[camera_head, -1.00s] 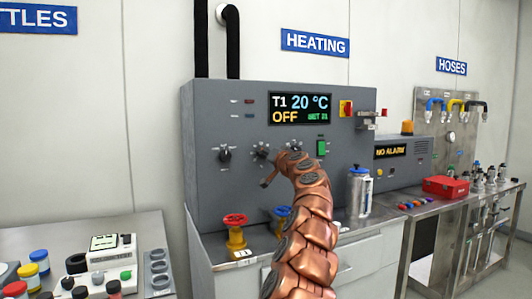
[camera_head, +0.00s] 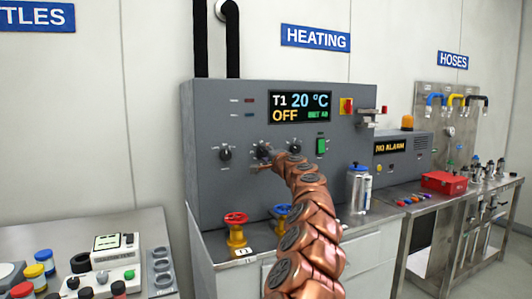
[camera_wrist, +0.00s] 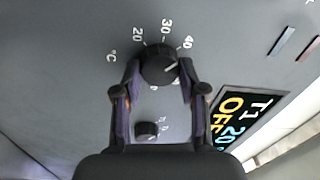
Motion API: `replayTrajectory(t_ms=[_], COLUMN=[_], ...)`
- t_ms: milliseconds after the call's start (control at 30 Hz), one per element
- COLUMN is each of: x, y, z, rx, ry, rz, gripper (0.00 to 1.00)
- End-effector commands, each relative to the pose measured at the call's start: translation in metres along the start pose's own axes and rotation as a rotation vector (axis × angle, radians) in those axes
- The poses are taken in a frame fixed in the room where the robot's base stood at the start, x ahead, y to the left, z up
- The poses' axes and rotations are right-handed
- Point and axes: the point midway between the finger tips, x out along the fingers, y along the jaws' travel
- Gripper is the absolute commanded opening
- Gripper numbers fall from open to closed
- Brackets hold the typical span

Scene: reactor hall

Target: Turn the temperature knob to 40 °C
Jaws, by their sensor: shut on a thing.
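The temperature knob (camera_wrist: 158,66) is a round black dial on the grey heating panel, with marks 20, 30 and 40 around it in the wrist view. Its white pointer line points toward the 40 mark. My gripper (camera_wrist: 159,80) has its two fingers on either side of the knob, closed on it. In the head view my gripper (camera_head: 263,163) is at the middle knob (camera_head: 263,151), partly covering it. The display (camera_head: 300,107) reads T1 20 °C and OFF; its small green set value looks like 40, though blurred.
Another black knob (camera_head: 225,154) is on the left and one (camera_head: 295,146) on the right. A green switch (camera_head: 321,145) and a red-yellow switch (camera_head: 346,106) sit further right. Red (camera_head: 236,219) and blue (camera_head: 281,211) valve handles stand below the panel.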

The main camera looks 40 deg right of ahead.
Motion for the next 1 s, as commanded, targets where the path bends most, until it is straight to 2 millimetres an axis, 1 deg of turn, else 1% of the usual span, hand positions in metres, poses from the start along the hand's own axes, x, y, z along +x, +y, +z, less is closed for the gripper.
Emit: replayTrajectory(t_ms=[500,533,767,1000], x=[0.0000,0.0000,-0.0001,-0.0002], y=[0.0015,0.0015,0.0009,0.0004], z=[-0.0001,-0.0001,-0.0002,-0.0003], rx=[0.018,0.018,0.018,0.018], ry=[0.002,0.002,0.002,0.002], rz=[0.002,0.002,0.001,0.001], gripper=[0.06,0.43,0.67,0.67])
